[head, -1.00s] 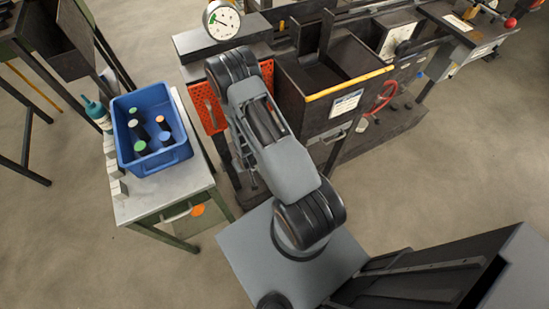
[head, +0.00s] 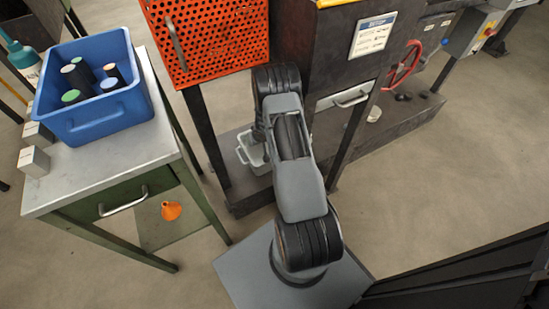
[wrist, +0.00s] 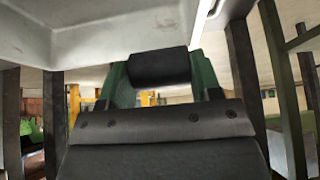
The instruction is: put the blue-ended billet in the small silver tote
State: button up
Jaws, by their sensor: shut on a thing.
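In the wrist view my gripper (wrist: 158,85) is shut on a dark cylindrical billet (wrist: 158,68), which lies crosswise. Its end colour does not show. In the head view my arm hides the gripper and its load. The small silver tote (head: 246,152) stands low beneath the orange perforated panel, partly hidden by my arm. A blue tote (head: 110,117) on the bench at left holds several dark upright billets.
The metal-topped bench (head: 95,175) carries pale blocks (head: 34,161) and has green legs. The orange perforated panel (head: 215,35) and a dark cabinet (head: 325,60) stand above the small tote. A pale surface (wrist: 95,35) is close overhead in the wrist view.

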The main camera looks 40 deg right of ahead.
jog(key=shift+w+d+f, duration=0.1)
jog(key=shift+w+d, duration=0.4)
jog(key=shift+d, duration=0.05)
jog(key=b, duration=0.5)
send_over(260, 158)
jog(key=shift+w+a+f, duration=0.1)
jog(key=shift+f, duration=4.75)
jog(key=shift+f+b, duration=0.55)
jog(key=shift+f, duration=0.1)
jog(key=o, duration=1.3)
